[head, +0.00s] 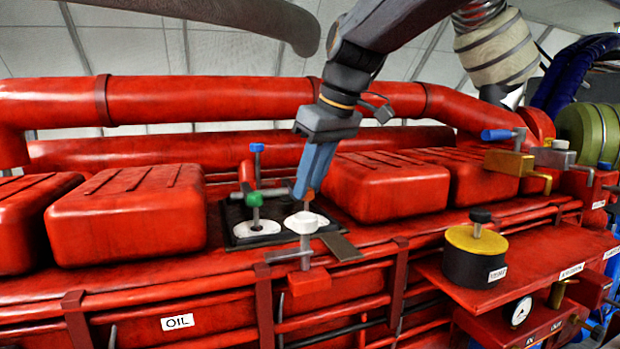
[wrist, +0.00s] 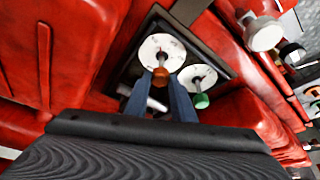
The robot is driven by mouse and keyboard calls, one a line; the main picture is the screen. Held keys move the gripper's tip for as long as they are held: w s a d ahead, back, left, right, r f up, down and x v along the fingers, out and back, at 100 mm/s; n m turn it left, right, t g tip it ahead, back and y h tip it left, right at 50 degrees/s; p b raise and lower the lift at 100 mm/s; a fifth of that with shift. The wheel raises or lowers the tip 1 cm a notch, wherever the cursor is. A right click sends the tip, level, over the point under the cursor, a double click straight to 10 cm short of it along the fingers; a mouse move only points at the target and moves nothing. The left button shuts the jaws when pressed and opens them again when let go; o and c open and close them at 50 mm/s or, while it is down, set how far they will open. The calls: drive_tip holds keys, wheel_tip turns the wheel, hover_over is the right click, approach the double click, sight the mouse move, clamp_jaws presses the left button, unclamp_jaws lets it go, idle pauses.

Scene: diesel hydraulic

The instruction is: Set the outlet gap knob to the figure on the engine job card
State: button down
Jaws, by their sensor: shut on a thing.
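Two white round dials sit on a dark plate between the red covers. The left dial (head: 256,231) carries a green knob (head: 255,200). The right dial (head: 322,220) is partly hidden behind a white-topped valve. My gripper (head: 309,196) points down over the right dial and is shut on its orange-brown knob (wrist: 161,75), between the blue fingertips. In the wrist view this dial (wrist: 158,45) shows a small red mark; its figures are too small to read. The green knob (wrist: 201,101) stands beside my fingers. No label tells which knob is outlet gap. I cannot make out a job card.
The white-topped valve (head: 305,224) stands close in front of my fingers. Red covers (head: 128,215) flank the plate.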

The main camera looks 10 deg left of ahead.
drive_tip(key=m+p, duration=0.1)
drive_tip(key=m, duration=0.1)
drive_tip(key=m+t+h+p, duration=0.1)
drive_tip(key=m, duration=0.1)
drive_tip(key=shift+s+a+r+p, duration=0.15)
drive_tip(key=shift+s+p, duration=0.05)
drive_tip(key=shift+p, duration=0.15)
drive_tip(key=shift+a+m+t+h+p, duration=0.1)
drive_tip(key=shift+m+t+h+p, duration=0.3)
drive_tip(key=shift+m, duration=0.7)
drive_tip(key=shift+m+t+h+p, duration=0.1)
drive_tip(key=shift+m+h+p, duration=0.3)
drive_tip(key=shift+m+p, duration=0.55)
drive_tip(key=shift+m, duration=0.35)
drive_tip(key=c, duration=1.5)
unclamp_jaws()
drive_tip(key=shift+b+v, duration=1.25)
drive_tip(key=shift+v, duration=2.55)
